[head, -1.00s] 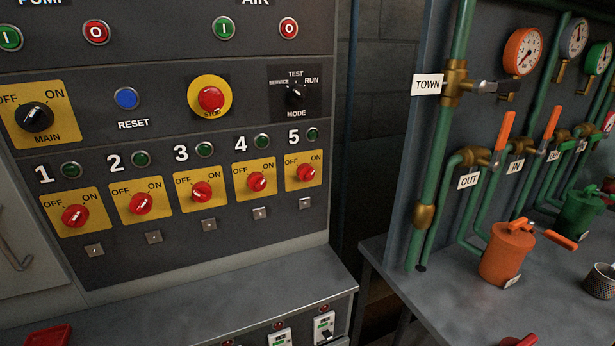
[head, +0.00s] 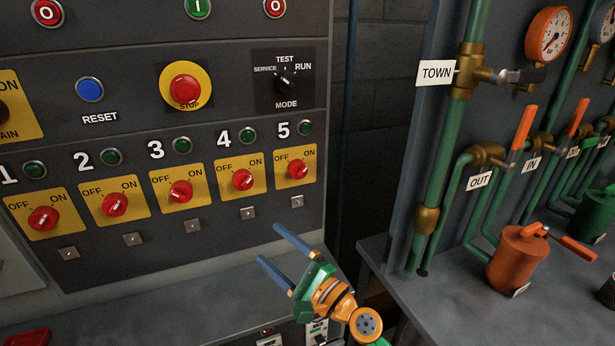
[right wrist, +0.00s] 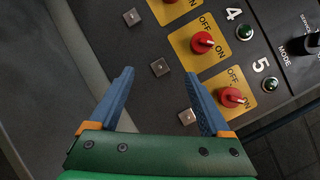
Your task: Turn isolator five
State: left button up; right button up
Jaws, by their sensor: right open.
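Isolator five is a red rotary knob (head: 298,169) on a yellow OFF/ON plate, under the number 5 and a green lamp (head: 305,127). Its white mark points up and right toward ON. It also shows in the right wrist view (right wrist: 231,97), just beyond and right of my right fingertip. My right gripper (head: 277,243) is open and empty, below and in front of isolators four and five, apart from the knob. In the right wrist view its two blue fingers (right wrist: 160,82) are spread wide. My left gripper is not in view.
Isolator four's knob (head: 242,180) sits close by on the left. Small square metal fittings (head: 297,201) lie below the plates. The MODE switch (head: 285,85) and red STOP button (head: 185,89) are above. A grey ledge (head: 170,300) juts out below the panel. Green pipes (head: 440,150) stand at right.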

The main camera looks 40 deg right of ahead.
aim_at(302, 176)
jog(key=d+r+m+t+h, duration=0.3)
jog(key=d+r+m+h, duration=0.3)
jog(key=d+m+h, duration=0.5)
jog(key=w+r+y, duration=0.1)
jog(key=w, duration=0.1)
jog(key=w+r+m+y, duration=0.1)
jog(key=w, duration=0.1)
jog(key=w+r+m+y+p, duration=0.1)
jog(key=w, duration=0.2)
jog(key=shift+d, duration=0.15)
jog(key=shift+s, duration=0.1)
grip_shut()
